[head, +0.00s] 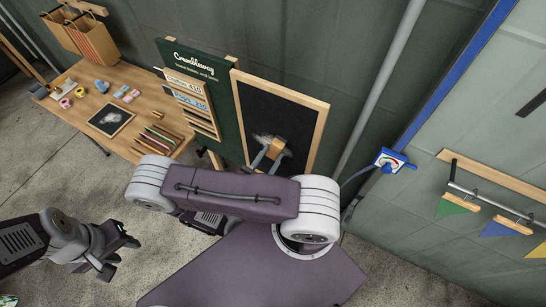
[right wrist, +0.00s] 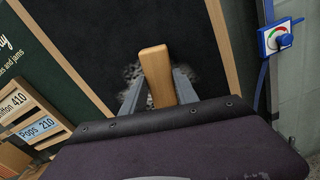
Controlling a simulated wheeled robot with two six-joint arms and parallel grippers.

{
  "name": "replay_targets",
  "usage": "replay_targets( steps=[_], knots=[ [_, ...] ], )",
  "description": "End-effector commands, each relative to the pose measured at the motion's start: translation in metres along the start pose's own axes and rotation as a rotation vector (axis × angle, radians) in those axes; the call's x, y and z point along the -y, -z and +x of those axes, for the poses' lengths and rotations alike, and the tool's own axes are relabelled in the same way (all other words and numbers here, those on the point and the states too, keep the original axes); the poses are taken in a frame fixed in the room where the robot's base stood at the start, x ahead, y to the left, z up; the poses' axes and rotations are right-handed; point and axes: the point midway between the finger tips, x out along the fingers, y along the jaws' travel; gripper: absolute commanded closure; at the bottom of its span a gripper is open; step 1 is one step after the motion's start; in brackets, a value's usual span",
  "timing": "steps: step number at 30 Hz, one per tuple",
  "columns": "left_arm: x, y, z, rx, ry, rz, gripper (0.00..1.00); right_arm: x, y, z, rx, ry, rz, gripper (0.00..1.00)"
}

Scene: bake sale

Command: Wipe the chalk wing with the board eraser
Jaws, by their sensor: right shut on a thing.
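The chalk wing (head: 278,107) is a black panel in a light wooden frame, joined to the right of the green menu board. A whitish chalk smudge (head: 262,139) lies low on it, partly hidden by the eraser. My right gripper (head: 269,154) is shut on the wooden board eraser (head: 276,146) at the smudge. In the right wrist view the eraser (right wrist: 157,72) stands between the two fingers (right wrist: 158,95), with chalk (right wrist: 130,72) showing beside it. Whether its face touches the board is hidden. My left gripper (head: 119,257) is open and empty at lower left, away from the board.
The green menu board (head: 198,65) holds price signs (head: 185,87). A wooden table (head: 150,90) at left bears a small slate (head: 110,119), cookie-like items and several coloured sticks. A blue-edged dial box (head: 389,160) and a hook rail (head: 490,200) with pennants are on the right.

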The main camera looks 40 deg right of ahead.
Motion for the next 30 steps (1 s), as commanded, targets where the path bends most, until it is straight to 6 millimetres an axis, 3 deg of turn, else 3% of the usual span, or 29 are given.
replay_targets(
  steps=[14, 24, 30],
  knots=[
    [0.000, 0.000, 0.004, 0.000, 0.000, 0.000, 0.60, -0.028, 0.008, -0.002, 0.000, 0.002, 0.002, 0.97],
    [0.000, -0.001, 0.005, 0.000, 0.000, 0.000, 0.60, -0.031, 0.009, -0.002, 0.000, 0.002, 0.002, 0.97],
    [0.000, -0.001, 0.009, 0.000, 0.000, 0.000, 0.60, -0.049, 0.014, -0.002, -0.001, 0.002, 0.006, 0.97]
  ],
)
